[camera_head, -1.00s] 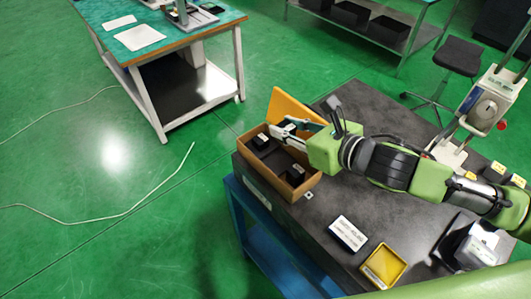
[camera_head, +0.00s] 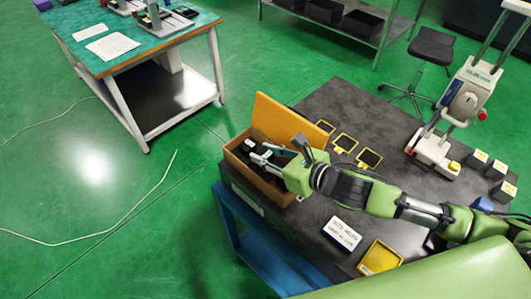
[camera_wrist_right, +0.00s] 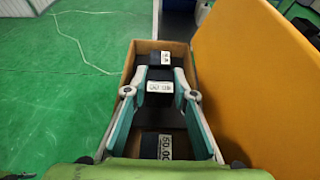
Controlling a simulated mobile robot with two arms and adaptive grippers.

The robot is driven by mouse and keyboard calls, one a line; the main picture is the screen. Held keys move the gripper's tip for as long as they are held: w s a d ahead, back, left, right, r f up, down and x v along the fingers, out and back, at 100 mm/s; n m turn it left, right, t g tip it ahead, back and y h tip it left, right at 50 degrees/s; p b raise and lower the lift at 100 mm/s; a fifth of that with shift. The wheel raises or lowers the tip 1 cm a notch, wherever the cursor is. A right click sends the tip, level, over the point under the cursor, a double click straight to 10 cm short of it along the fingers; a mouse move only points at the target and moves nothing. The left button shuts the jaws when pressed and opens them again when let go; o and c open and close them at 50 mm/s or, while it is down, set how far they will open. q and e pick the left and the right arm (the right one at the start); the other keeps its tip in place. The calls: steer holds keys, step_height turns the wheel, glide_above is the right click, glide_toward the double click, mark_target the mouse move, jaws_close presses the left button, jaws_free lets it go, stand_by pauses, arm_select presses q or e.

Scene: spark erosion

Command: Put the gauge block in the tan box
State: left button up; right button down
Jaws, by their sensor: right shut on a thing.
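The tan box (camera_head: 284,197) stands open at the left end of the dark table, its lid (camera_head: 290,121) raised at the far side. It also fills the middle of the right wrist view (camera_wrist_right: 127,73). My right gripper (camera_head: 262,157) reaches into the box from the right. In the wrist view its fingers (camera_wrist_right: 160,84) are shut on a dark gauge block (camera_wrist_right: 160,87) with a white label. Another labelled block (camera_wrist_right: 160,57) lies beyond it, and one labelled 50.00 (camera_wrist_right: 165,146) lies nearer. Whether the held block touches the box floor is unclear. My left gripper is out of view.
The raised lid is close beside my right gripper.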

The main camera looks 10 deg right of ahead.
steer(key=shift+f, duration=0.55)
steer(key=c, duration=1.7)
jaws_free()
steer(key=shift+f, duration=0.1)
